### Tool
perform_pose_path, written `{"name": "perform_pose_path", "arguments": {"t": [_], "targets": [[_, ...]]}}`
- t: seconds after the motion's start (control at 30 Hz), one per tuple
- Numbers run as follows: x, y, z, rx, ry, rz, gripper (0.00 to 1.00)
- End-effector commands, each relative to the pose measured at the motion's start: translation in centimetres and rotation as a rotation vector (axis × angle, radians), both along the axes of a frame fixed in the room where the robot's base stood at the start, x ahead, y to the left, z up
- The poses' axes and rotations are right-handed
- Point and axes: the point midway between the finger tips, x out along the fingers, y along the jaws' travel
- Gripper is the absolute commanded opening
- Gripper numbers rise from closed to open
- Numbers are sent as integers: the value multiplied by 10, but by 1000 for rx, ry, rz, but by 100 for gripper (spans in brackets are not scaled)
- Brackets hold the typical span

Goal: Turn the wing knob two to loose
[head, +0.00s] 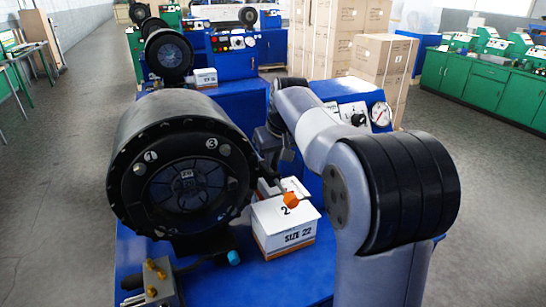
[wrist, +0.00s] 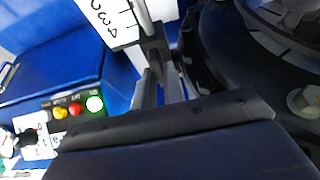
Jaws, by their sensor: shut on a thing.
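My gripper (wrist: 155,60) is shut on a small dark grey piece at the end of a grey rod (wrist: 143,15), which I take to be the wing knob. The fingers hide most of it, and I cannot read its number. A white scale plate (wrist: 112,22) with black figures lies beside the rod. In the head view my gripper (head: 268,160) is at the right side of the large black crimper head (head: 130,195), partly hidden by my arm. Labels 1 and 3 show on the crimper's face.
A blue-tipped lever (head: 233,257) is lower left. More crimpers (head: 168,55) and stacked cartons (head: 385,58) stand behind. A panel with lit buttons (wrist: 75,110) is at left in the wrist view.

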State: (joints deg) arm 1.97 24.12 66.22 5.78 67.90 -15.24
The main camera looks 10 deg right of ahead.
Motion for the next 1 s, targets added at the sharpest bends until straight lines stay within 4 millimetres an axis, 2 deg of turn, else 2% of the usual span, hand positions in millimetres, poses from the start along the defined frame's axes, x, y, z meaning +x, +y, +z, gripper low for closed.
{"name": "perform_pose_path", "arguments": {"t": [0.03,0.07,0.3,0.53,0.67,1.0], "targets": [[1,0,1,-1,-4,1,0],[1,0,1,-1,-4,1,13],[0,0,1,-1,-2,1,33],[0,0,1,0,-1,0,33],[-3,-1,9,0,-3,0,33],[-27,-6,70,-1,-6,0,33]]}}
